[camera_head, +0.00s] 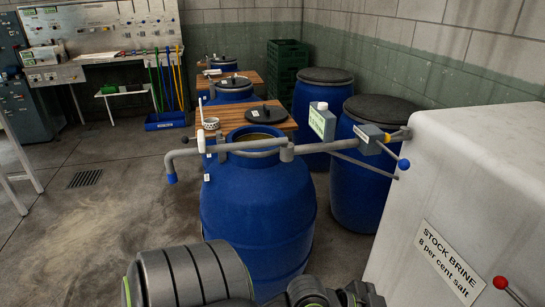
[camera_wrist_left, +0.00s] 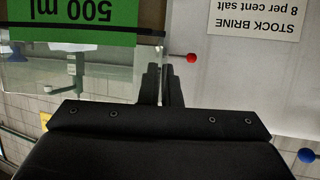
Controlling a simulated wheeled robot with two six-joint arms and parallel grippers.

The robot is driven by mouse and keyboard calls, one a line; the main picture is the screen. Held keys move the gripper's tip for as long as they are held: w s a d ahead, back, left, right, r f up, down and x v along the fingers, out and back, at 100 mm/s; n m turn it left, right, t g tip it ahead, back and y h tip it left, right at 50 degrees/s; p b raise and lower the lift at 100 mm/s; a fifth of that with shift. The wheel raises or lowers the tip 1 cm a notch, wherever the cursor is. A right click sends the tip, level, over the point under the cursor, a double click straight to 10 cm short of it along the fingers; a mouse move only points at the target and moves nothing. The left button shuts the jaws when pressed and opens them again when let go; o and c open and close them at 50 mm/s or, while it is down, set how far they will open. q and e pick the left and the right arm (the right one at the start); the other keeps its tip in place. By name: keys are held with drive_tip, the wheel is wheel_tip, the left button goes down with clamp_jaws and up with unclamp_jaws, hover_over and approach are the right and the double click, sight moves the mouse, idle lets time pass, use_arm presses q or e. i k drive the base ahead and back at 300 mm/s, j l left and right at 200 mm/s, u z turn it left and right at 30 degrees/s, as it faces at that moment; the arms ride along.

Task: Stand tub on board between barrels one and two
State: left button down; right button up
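A clear tub (camera_wrist_left: 25,75) with a green "500 ml" label shows upside down at the left of the left wrist view. The two dark fingers of my left gripper (camera_wrist_left: 161,85) are close together, one on each side of the tub's edge, and appear to pinch it. The tub and both grippers are out of the head view. A wooden board (camera_head: 237,118) lies between the near blue barrel (camera_head: 258,215) and the blue barrel behind it (camera_head: 234,97). It bears a black lid (camera_head: 266,114) and a small spotted white cup (camera_head: 211,123). The barrel numbers are unreadable.
A grey pipe (camera_head: 240,145) crosses above the near barrel, with a blue-knobbed lever (camera_head: 404,164) at its right. Two lidded blue barrels (camera_head: 365,190) (camera_head: 318,90) stand right of the board. A white stock brine tank (camera_head: 470,190) fills the right.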

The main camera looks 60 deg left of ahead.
sight(213, 114)
drive_tip(key=u, duration=0.4)
drive_tip(key=j+u, duration=0.15)
drive_tip(key=u, duration=0.2)
drive_tip(key=j+u, duration=0.1)
drive_tip(key=u, duration=0.7)
drive_tip(key=i+j+u, duration=0.1)
drive_tip(key=j+u, duration=0.25)
drive_tip(key=i+j+u, duration=0.15)
drive_tip(key=j+u, duration=0.25)
drive_tip(key=i+j+u, duration=0.2)
drive_tip(key=u, duration=0.15)
drive_tip(key=i+j+u, duration=0.6)
drive_tip(key=i, duration=0.2)
drive_tip(key=i+j+u, duration=0.2)
drive_tip(key=i, duration=0.25)
drive_tip(key=i+z, duration=0.3)
drive_tip(key=z, duration=0.15)
drive_tip(key=i+j+z, duration=0.1)
drive_tip(key=i+z, duration=0.25)
drive_tip(key=z, duration=0.15)
drive_tip(key=i+j+z, duration=0.25)
drive_tip(key=z, duration=0.2)
drive_tip(key=i+j+z, duration=0.2)
drive_tip(key=i+z, duration=0.15)
drive_tip(key=z, duration=0.15)
drive_tip(key=i+j+z, duration=0.3)
drive_tip(key=z, duration=0.2)
drive_tip(key=i+j+z, duration=0.25)
drive_tip(key=j+z, duration=0.2)
